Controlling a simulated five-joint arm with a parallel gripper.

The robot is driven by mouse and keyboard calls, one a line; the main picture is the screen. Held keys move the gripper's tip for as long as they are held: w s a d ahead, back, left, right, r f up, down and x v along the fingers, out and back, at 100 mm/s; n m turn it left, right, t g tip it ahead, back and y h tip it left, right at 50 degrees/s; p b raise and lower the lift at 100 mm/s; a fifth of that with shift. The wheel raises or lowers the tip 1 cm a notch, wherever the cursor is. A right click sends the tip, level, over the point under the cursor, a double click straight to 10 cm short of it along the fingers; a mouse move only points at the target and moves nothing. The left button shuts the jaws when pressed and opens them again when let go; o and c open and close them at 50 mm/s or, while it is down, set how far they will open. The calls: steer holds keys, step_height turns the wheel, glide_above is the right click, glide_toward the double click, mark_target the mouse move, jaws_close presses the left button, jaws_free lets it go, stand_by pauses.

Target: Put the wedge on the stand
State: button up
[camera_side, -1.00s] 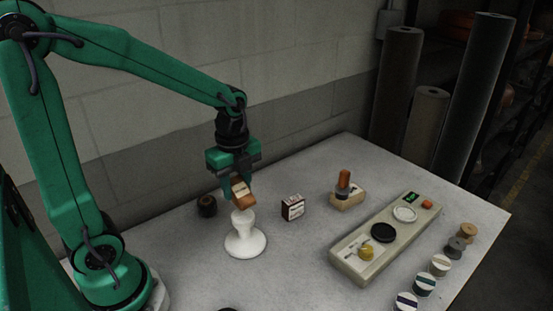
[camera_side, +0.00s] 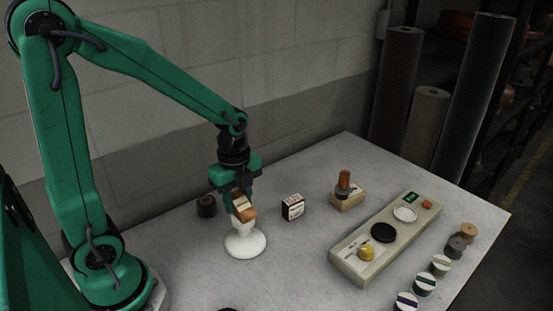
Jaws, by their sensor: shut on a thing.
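The wedge (camera_side: 243,208) is a small brown-orange block with a pale label on its face. It is held tilted in my gripper (camera_side: 241,203), which is shut on it. The stand (camera_side: 246,244) is white, with a wide round base and a narrower upper part. The wedge is right at the top of the stand and covers its upper end. I cannot tell whether the wedge touches the stand.
A dark round piece (camera_side: 206,206) lies left of the stand. A dark box with a white label (camera_side: 292,207) stands to the right, then a stamp on a wooden block (camera_side: 346,195). A control panel (camera_side: 350,262) and several spools (camera_side: 424,285) fill the right side.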

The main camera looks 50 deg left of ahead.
mark_target(237, 197)
steer(key=shift+f, duration=0.15)
steer(key=o, duration=1)
step_height(237, 197, up, 12)
steer(key=shift+r, duration=0.2)
steer(key=shift+s, duration=0.1)
stand_by(0.4)
steer(key=s+d+r+n+t, duration=0.1)
steer(key=s+n+t, duration=0.4)
steer(key=n, duration=1.3)
steer(key=s+d, duration=0.1)
steer(key=s, duration=0.2)
steer(key=shift+r+t, duration=0.3)
steer(key=shift+r, duration=0.1)
